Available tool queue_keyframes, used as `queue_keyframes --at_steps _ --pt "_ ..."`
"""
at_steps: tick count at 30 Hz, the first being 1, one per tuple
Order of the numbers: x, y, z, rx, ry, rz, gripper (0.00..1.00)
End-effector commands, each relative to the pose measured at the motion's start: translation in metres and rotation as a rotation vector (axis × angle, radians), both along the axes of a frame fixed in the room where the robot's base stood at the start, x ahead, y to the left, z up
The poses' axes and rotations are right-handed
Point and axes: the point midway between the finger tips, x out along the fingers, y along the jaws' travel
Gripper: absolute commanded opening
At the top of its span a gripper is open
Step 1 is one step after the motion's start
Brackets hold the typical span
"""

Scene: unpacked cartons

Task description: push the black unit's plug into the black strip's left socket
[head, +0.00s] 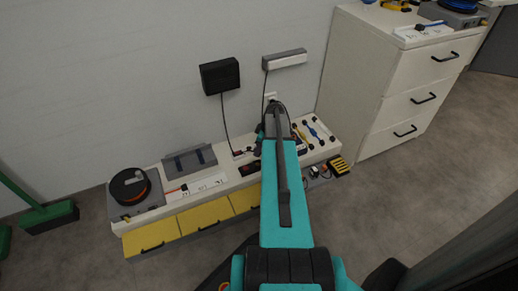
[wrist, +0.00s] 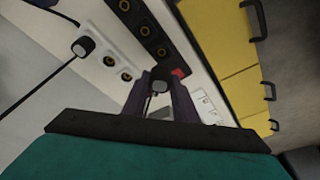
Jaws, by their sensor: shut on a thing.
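The black unit (head: 220,76) hangs on the wall, and its cord drops toward the bench near my gripper. My gripper (wrist: 160,85) is shut on a dark plug, taken as the black unit's plug (wrist: 160,76). The plug shows between the fingertips, in front of the near end of the black strip (wrist: 152,41). This strip has a row of round sockets and a red switch beside the plug. The socket nearest the switch looks empty. I cannot tell the plug's height above the strip. In the head view my arm hides much of the gripper.
A white strip (wrist: 117,68) lies beside the black one; a grey-faced plug (wrist: 83,47) with a dark cord stands at it. A pale unit (head: 285,59) hangs on the wall. Yellow drawers (head: 204,214) front the bench.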

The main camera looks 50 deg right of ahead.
Motion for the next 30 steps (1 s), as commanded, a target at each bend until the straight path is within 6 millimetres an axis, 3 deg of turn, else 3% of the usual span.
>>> queue_keyframes --at_steps 8,30 --pt "0.0 0.001 -0.007 0.001 0.0 0.0 0.01" --pt "0.001 0.001 -0.051 0.0 0.0 0.001 0.01"
